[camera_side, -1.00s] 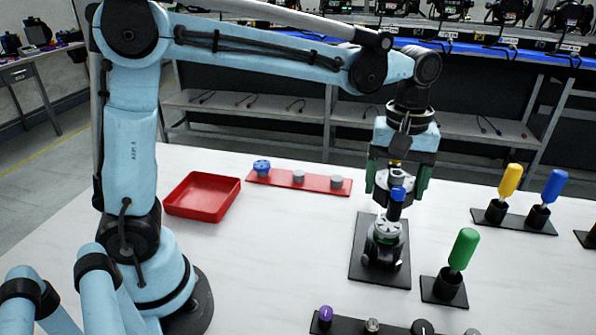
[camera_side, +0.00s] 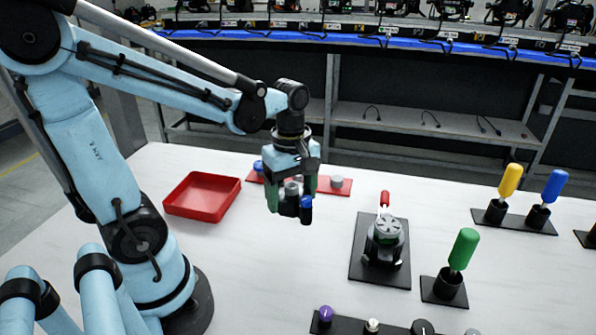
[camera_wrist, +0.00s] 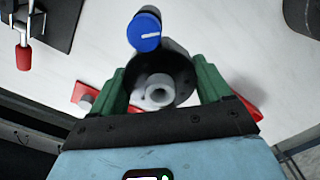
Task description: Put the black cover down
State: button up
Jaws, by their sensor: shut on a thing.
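The black cover (camera_side: 291,209) is held in my gripper (camera_side: 288,199), above the white table in front of the red strip. It carries a blue knob (camera_side: 306,203) on its side. In the wrist view the round black cover (camera_wrist: 178,72) sits between the green fingers of my gripper (camera_wrist: 162,88), with a grey centre post and the blue knob (camera_wrist: 145,32) with a white line. Its underside is hidden. The black plate (camera_side: 360,272) with the grey-and-black fixture (camera_side: 386,240) and its red-tipped part (camera_side: 384,199) stands to the right, apart from my gripper.
The red strip (camera_side: 327,184) with a blue-topped piece (camera_side: 258,165) and grey pegs is partly hidden behind my gripper. A red tray (camera_side: 203,196) stands to its left. Green (camera_side: 464,249), yellow (camera_side: 510,180) and blue (camera_side: 554,185) handles stand at the right. Table between tray and plate is clear.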

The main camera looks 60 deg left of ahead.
send_over(279, 216)
notch_tip(279, 216, down, 5)
jog(key=shift+r, duration=0.1)
jog(key=shift+f, duration=2)
jog(key=shift+f, duration=0.15)
jog(key=o, duration=0.9)
